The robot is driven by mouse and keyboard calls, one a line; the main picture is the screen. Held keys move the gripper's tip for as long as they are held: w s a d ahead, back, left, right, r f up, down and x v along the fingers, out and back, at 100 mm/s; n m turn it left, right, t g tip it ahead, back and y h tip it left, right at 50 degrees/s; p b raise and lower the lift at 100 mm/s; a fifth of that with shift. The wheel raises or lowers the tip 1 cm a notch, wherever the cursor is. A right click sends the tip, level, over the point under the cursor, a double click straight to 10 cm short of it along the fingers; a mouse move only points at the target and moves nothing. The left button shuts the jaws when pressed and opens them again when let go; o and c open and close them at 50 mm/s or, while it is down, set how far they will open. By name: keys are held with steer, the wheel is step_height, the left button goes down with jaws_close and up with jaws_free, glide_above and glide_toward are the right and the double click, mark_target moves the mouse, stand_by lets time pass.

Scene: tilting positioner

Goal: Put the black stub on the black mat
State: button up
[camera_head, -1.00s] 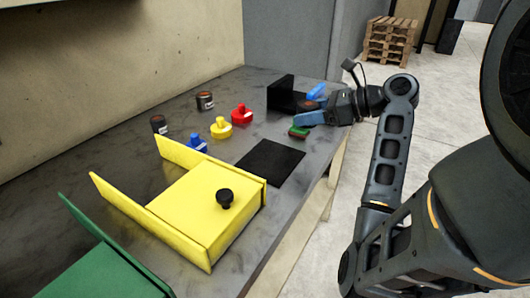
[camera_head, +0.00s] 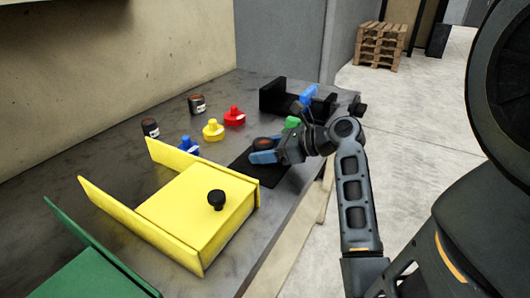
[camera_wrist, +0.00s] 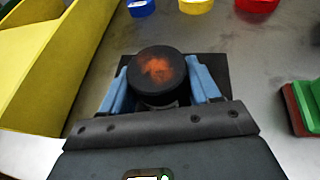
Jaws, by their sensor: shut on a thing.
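My gripper (camera_head: 263,150) is shut on the black stub (camera_wrist: 157,75), a round dark piece with a worn orange patch on top. In the wrist view its blue fingers hold the stub from both sides. The stub's lower part is hidden by the gripper. The black mat (camera_head: 269,176) lies flat on the grey table, partly hidden under my gripper; it also shows behind the stub in the wrist view (camera_wrist: 217,66). The stub appears over the mat; I cannot tell whether it touches it.
A yellow tilted box (camera_head: 180,215) with a black knob (camera_head: 216,199) stands left of the mat. Blue (camera_head: 188,146), yellow (camera_head: 213,130) and red (camera_head: 235,116) pieces stand behind. A green piece (camera_head: 291,122) and a black fixture (camera_head: 272,97) are beyond the gripper.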

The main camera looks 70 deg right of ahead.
steer(key=shift+f, duration=0.1)
steer(key=o, duration=1.6)
steer(key=shift+f, duration=0.15)
steer(key=shift+s+r, duration=0.2)
steer(key=shift+s, duration=0.05)
steer(key=p+v, duration=0.1)
steer(key=v, duration=1)
steer(key=shift+s+a+r, duration=0.1)
steer(key=shift+s+r, duration=0.05)
steer(key=shift+s, duration=0.1)
